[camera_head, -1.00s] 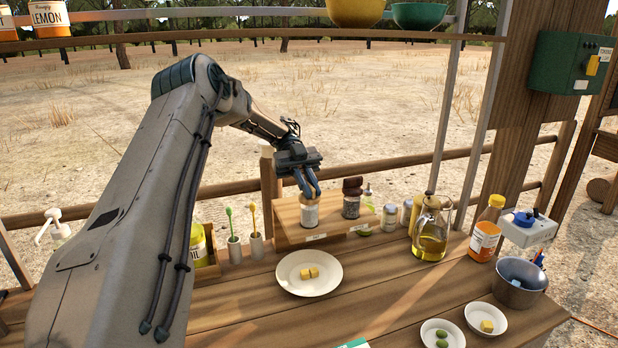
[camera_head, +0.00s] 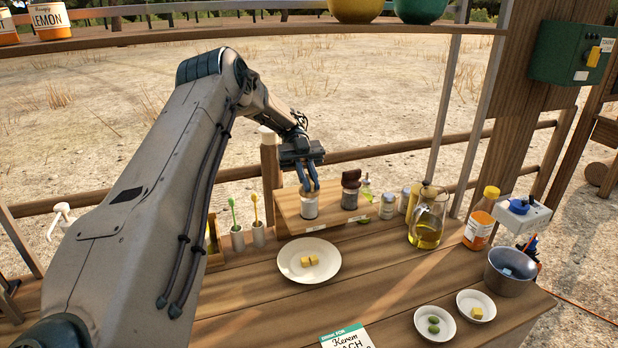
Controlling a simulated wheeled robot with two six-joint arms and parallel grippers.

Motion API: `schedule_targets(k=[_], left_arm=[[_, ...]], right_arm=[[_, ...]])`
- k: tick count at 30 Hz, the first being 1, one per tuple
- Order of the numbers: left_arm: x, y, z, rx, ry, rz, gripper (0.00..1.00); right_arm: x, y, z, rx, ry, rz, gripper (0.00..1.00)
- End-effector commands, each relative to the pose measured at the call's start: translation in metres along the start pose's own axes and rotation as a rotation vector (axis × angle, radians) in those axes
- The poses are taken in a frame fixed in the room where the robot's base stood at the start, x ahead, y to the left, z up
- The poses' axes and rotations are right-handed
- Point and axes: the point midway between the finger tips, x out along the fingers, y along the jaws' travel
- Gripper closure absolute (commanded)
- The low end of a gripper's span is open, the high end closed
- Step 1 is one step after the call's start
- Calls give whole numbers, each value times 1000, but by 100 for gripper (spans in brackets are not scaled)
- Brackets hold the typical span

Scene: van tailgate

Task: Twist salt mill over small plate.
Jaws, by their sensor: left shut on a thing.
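My left gripper (camera_head: 309,187) points down at the wooden stand (camera_head: 287,212), shut around the top of a mill with a pale, clear-looking body (camera_head: 309,208), likely the salt mill. The mill is upright and appears to stand on the stand; its cap is mostly hidden by the fingers. A second mill with a dark brown top (camera_head: 350,188) stands just right of it. A white plate (camera_head: 290,272) with small yellow cubes lies on the table in front of the stand. Two smaller white dishes, one with green olives (camera_head: 420,329) and one with a yellow cube (camera_head: 466,312), sit at lower right.
A glass oil jug (camera_head: 427,220), small jars (camera_head: 388,207) and an orange-labelled bottle (camera_head: 480,222) stand right of the stand. A metal bowl (camera_head: 508,273) is near the right edge. Two holders with spoons (camera_head: 237,238) stand left of the plate. The table's middle front is mostly clear.

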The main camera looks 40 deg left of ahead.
Motion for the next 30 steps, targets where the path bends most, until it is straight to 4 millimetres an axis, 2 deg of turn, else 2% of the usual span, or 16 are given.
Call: schedule_targets(k=[8,9,12,23,30], left_arm=[[2,0,2,-3,2,3,100],[2,0,2,-3,2,3,85],[1,0,2,-3,1,2,67],[-1,0,-4,0,0,0,67],[-13,0,-34,0,0,1,67]], right_arm=[[1,0,0,0,-1,0,100],[1,0,0,0,-2,0,100],[1,0,1,0,-2,0,100],[-4,0,0,0,-3,0,100],[-32,3,2,0,-5,0,100]])
